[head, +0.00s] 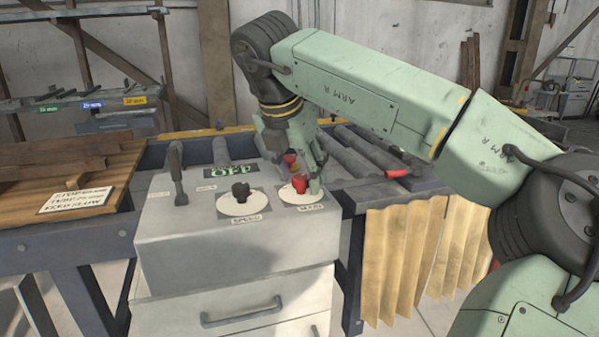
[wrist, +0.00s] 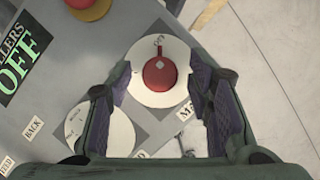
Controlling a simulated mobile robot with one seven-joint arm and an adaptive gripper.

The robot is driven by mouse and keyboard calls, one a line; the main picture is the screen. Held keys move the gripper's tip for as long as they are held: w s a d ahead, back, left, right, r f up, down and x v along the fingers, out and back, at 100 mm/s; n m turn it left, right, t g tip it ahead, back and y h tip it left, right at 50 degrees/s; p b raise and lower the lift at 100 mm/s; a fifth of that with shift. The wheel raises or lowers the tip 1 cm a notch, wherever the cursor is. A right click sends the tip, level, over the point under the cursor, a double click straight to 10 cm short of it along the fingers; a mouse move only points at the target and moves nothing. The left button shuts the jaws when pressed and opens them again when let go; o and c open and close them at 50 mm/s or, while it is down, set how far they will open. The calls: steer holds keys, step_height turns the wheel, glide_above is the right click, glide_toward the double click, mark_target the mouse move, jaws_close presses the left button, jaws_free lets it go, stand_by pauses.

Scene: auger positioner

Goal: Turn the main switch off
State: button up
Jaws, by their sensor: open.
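The main switch is a red knob (head: 300,184) on a white disc at the right of the grey control box's top. In the wrist view, the red knob (wrist: 159,74) sits on its white disc with a pale mark on it and small lettering at the disc's far edge, too small to read surely. My gripper (head: 302,178) is over this switch, pointing down. In the wrist view, my open gripper (wrist: 163,88) has a finger on each side of the knob, with a visible gap on both sides. A label starting "MA" (wrist: 186,111) is partly hidden by a finger.
A black knob (head: 240,192) on a white disc and a dark lever (head: 177,172) stand left of the switch. A red button on yellow (wrist: 90,7) is close by. A sign (wrist: 20,62) reads "OFF" in green. Rollers (head: 355,150) lie behind the control box (head: 235,245).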

steer(key=shift+r, duration=0.1)
steer(key=v, duration=0.7)
steer(key=shift+s, duration=0.15)
